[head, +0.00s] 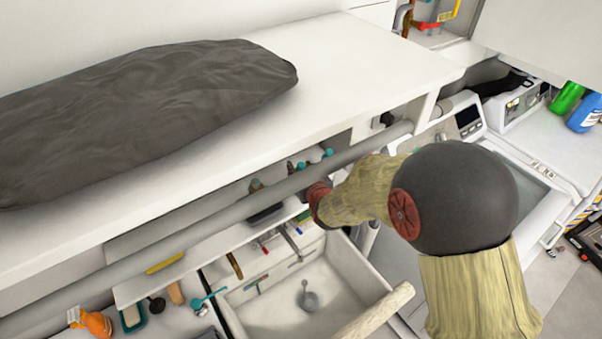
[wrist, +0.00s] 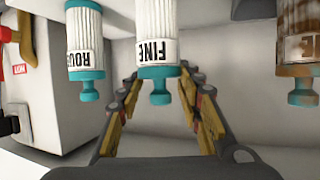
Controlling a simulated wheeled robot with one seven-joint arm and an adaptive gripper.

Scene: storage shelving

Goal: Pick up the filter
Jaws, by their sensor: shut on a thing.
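In the wrist view, a white filter (wrist: 157,48) labelled "FINE" hangs with a teal knob at its lower end. My gripper (wrist: 158,75) has one finger on each side of this filter and is shut on it; the exact contact is partly hidden. A second white filter (wrist: 86,45) with a "ROU…" label hangs to the left. A brown-stained filter (wrist: 299,45) hangs to the right, cut by the frame edge. In the head view, small teal-ended items show under the shelf; my fingers are hidden there behind the grey pipe and shelf.
A grey pipe (head: 220,205) runs along the front of the white shelf (head: 350,50), which carries a dark bag (head: 140,95). A sink (head: 290,300) lies below, with a washing machine (head: 520,185) to the right. In the wrist view, a white box (wrist: 50,100) stands close left.

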